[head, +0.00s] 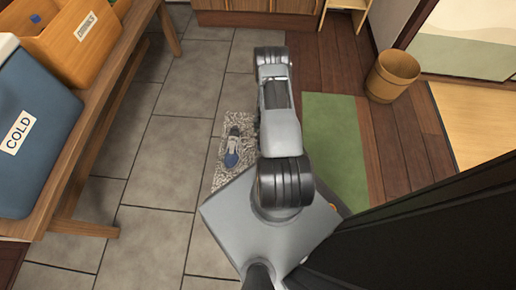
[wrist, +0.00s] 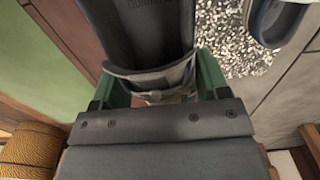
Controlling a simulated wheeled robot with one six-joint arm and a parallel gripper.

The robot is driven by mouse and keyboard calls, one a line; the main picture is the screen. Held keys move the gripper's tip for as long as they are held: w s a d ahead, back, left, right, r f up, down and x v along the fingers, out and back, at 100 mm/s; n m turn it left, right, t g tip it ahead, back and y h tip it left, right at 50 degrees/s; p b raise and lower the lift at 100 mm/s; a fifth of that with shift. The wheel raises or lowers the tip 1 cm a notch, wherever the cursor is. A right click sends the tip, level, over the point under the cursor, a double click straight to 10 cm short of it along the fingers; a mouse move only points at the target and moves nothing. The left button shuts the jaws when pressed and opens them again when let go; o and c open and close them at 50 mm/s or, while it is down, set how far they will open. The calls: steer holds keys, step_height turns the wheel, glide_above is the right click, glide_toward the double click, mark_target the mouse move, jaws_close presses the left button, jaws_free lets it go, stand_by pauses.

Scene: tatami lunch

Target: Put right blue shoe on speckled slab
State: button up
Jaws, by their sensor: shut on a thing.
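My gripper (wrist: 160,88) has its green fingers shut on a dark blue-grey shoe (wrist: 150,30), seen in the wrist view. The shoe's far end runs out of the top of that view. Another blue shoe (head: 231,157) rests on the speckled slab (head: 222,178) in the head view. Part of it shows at the top right of the wrist view (wrist: 270,38), on the slab (wrist: 225,15), apart from the held shoe. The held shoe is beside it to the left; its height above the slab is unclear. In the head view my arm hides my gripper and the held shoe.
A green mat (head: 335,145) lies on the wood floor right of my arm. A wooden bucket (head: 392,75) stands beyond it. At left, a bench (head: 108,125) carries a blue cooler (head: 30,135) and an orange crate (head: 75,45). Grey floor tiles (head: 165,165) are clear between bench and slab.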

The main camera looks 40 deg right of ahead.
steer(key=a+f, duration=0.1)
steer(key=s+a+f+b, duration=0.1)
steer(key=f, duration=0.1)
steer(key=s+a+f+b, duration=0.1)
steer(key=a, duration=0.1)
steer(key=shift+f, duration=0.4)
steer(key=f, duration=0.1)
steer(key=f+b, duration=0.1)
steer(key=f, duration=0.1)
steer(key=a+f+b, duration=0.1)
steer(key=shift+s+f, duration=0.35)
steer(key=shift+r, duration=0.1)
steer(key=o, duration=1.2)
steer(key=shift+o, duration=0.2)
